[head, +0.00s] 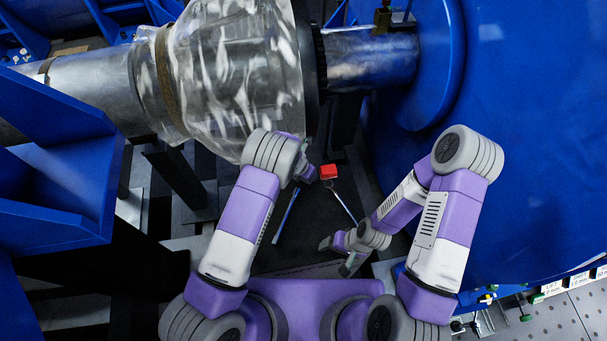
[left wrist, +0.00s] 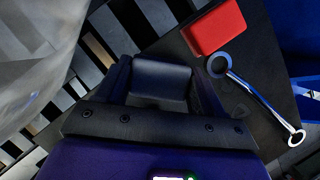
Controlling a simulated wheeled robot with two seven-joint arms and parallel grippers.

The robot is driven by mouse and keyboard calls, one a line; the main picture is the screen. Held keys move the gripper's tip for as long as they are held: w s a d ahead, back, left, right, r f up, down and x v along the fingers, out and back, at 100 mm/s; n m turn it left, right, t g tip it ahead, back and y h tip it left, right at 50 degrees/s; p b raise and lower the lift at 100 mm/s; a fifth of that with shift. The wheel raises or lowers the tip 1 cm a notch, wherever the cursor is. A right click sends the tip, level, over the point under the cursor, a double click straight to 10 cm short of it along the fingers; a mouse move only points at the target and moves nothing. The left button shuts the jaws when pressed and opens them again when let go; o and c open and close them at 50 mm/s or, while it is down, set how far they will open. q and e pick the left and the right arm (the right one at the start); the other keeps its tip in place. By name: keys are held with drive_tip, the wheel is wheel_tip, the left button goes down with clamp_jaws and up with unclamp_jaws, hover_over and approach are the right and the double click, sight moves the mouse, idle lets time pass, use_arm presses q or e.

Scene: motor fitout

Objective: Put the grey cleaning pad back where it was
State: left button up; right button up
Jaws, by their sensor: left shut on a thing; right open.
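The grey cleaning pad (left wrist: 161,80) is a dark grey block between the fingers of my left gripper (left wrist: 160,88) in the left wrist view. The left gripper is shut on it. In the head view my left gripper (head: 307,173) is small and partly covered by its own arm, and I cannot make out the pad there. It is beside a red block (head: 328,171), which also shows in the left wrist view (left wrist: 214,27). My right gripper (head: 336,256) is open, low in the middle of the head view, near the dark work surface's front.
A shiny ring-ended wrench (head: 343,203) lies right of the red block, on a dark surface (head: 300,245). A thin blue-grey tool (head: 287,214) lies to its left. A large wrapped shaft (head: 230,70) overhangs at the back. A big blue housing (head: 530,130) stands right.

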use_arm(q)
drive_tip(key=shift+f+b, duration=0.4)
drive_tip(key=shift+f, duration=0.5)
use_arm(e)
drive_tip(key=shift+f, duration=0.75)
use_arm(q)
drive_tip(key=shift+w+a+f, duration=0.1)
drive_tip(key=shift+w+a, duration=0.05)
use_arm(e)
drive_tip(key=shift+w+a, duration=0.1)
use_arm(q)
drive_tip(key=shift+w, duration=0.3)
use_arm(e)
drive_tip(key=shift+w, duration=0.3)
use_arm(q)
drive_tip(key=shift+s+f, duration=0.1)
drive_tip(key=shift+s, duration=0.05)
use_arm(e)
drive_tip(key=shift+s, duration=0.2)
use_arm(q)
drive_tip(key=o, duration=0.5)
drive_tip(key=shift+f, duration=0.1)
use_arm(e)
drive_tip(key=shift+f, duration=0.15)
use_arm(q)
drive_tip(key=o, duration=0.4)
use_arm(e)
drive_tip(key=shift+w, duration=0.1)
use_arm(q)
drive_tip(key=shift+o, duration=0.2)
